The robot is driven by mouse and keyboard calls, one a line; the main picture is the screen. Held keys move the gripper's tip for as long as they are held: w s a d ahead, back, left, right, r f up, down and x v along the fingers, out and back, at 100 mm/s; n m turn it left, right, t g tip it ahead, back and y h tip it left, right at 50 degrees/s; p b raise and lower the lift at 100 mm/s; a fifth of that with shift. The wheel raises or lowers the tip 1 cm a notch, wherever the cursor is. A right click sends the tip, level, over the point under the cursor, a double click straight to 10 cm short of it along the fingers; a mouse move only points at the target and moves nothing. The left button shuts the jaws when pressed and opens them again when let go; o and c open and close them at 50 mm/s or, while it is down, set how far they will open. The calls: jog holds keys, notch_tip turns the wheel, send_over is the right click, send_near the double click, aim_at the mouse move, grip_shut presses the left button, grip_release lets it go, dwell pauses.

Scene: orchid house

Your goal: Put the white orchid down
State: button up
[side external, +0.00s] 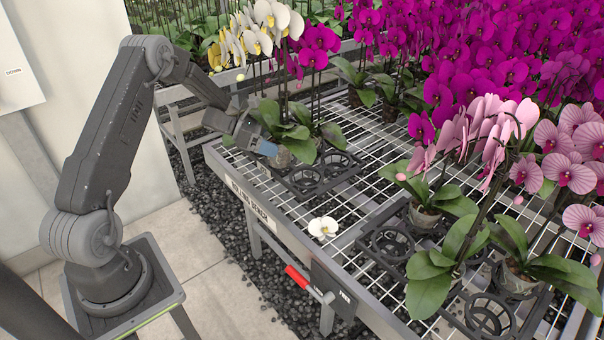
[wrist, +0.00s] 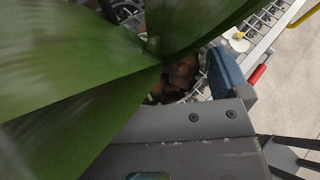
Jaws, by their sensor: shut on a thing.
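The white orchid (side external: 262,22), with white and yellow-centred blooms on tall stems, stands upright at the bench's near-left corner in the side external view. My gripper (side external: 262,146) reaches in from the left, low beside its leaves, and is shut on its pot. The pot is mostly hidden by leaves and gripper. A black carrier tray (side external: 308,180) with round openings lies right there on the bench; I cannot tell whether the pot rests in an opening or hangs above it. In the wrist view, broad green leaves (wrist: 75,65) cover the bark-filled pot (wrist: 182,75), beside a blue finger pad (wrist: 228,75).
A magenta orchid (side external: 318,42) stands close behind. Pink orchids (side external: 490,130) in another black tray (side external: 385,243) fill the front right; dense magenta ones fill the back. A loose white bloom (side external: 323,227) lies at the bench edge near a red-handled lever (side external: 297,277). Bare wire mesh lies between the trays.

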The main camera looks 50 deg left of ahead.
jog(key=shift+w+d+f, duration=0.95)
jog(key=shift+f, duration=0.5)
jog(key=shift+w+d+f, duration=0.95)
jog(key=shift+w+f, duration=0.05)
jog(key=shift+f, duration=0.5)
jog(key=shift+w+d+f, duration=0.95)
jog(key=shift+f, duration=0.5)
jog(key=shift+f, duration=0.15)
jog(key=o, duration=0.8)
